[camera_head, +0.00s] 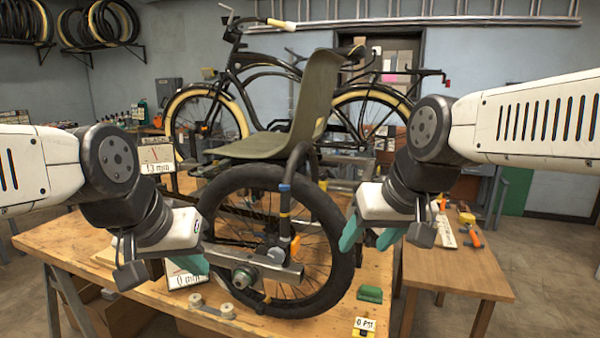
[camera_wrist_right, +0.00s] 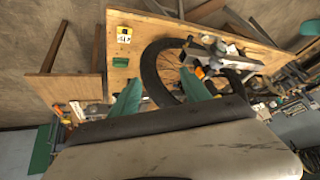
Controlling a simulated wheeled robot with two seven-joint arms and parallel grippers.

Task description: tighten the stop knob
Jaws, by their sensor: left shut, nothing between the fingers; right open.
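The trike frame's black wheel (camera_head: 335,262) stands upright on the wooden workbench (camera_head: 60,238), with a grey metal bar (camera_head: 255,262) across its lower left side. An orange part (camera_head: 276,255) shows behind the bar; I cannot tell which is the stop knob. My left gripper (camera_head: 196,264) is shut and empty, left of the bar and apart from it. My right gripper (camera_head: 369,238) is open and empty, right of the wheel. In the right wrist view its teal fingers (camera_wrist_right: 160,82) are spread before the wheel (camera_wrist_right: 160,65).
Cards reading "0 mm" (camera_head: 184,277) and "0 PSI" (camera_head: 364,327) stand on the bench. A green block (camera_head: 370,294) lies right of the wheel. A grey-green seat (camera_head: 290,115) rises above the wheel. A smaller table (camera_head: 455,270) with tools stands at right.

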